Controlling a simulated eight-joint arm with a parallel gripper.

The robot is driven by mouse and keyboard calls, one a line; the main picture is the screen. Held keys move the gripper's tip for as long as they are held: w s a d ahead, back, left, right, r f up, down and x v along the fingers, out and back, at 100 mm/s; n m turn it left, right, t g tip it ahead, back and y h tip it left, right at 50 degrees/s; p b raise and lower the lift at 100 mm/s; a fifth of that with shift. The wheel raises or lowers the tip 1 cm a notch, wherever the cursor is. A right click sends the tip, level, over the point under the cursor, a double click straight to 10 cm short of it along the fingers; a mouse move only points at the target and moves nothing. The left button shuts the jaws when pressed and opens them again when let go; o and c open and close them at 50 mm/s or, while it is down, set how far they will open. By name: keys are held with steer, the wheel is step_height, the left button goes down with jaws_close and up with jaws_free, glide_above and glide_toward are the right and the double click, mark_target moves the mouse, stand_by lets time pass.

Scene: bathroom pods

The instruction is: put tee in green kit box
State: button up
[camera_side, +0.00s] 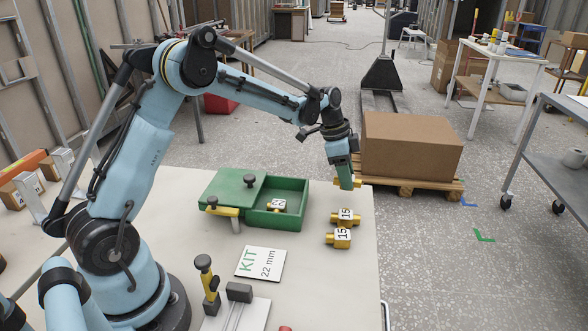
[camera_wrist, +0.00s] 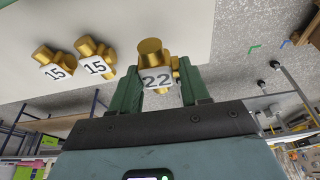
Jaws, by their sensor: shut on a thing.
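My gripper (camera_side: 344,180) has green fingers, shut on a brass tee labelled 22 (camera_wrist: 155,62). In the side view the held tee is mostly hidden by the fingers and is above the table's right edge, to the right of the green kit box (camera_side: 305,200). The right part of the box is open and holds a small brass piece (camera_side: 276,205) with a white label. Its left part is covered by a flat green panel (camera_side: 226,184) with a dark knob. A white card (camera_side: 260,263) in front of the box reads KIT 22 mm.
Two brass tees labelled 15, one farther back (camera_side: 345,217) and one nearer (camera_side: 338,238), lie right of the box. A yellow-handled clamp (camera_side: 222,211) is at the box's front left. Another yellow-and-black clamp (camera_side: 208,285) stands nearer. A cardboard box (camera_side: 410,146) sits on a pallet beyond the table.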

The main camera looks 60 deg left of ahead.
steer(key=shift+w+a+f, duration=0.15)
steer(key=shift+a+f, duration=0.1)
steer(key=shift+f, duration=1.7)
steer(key=shift+f, duration=0.2)
steer(key=o, duration=1.1)
steer(key=shift+r, duration=0.1)
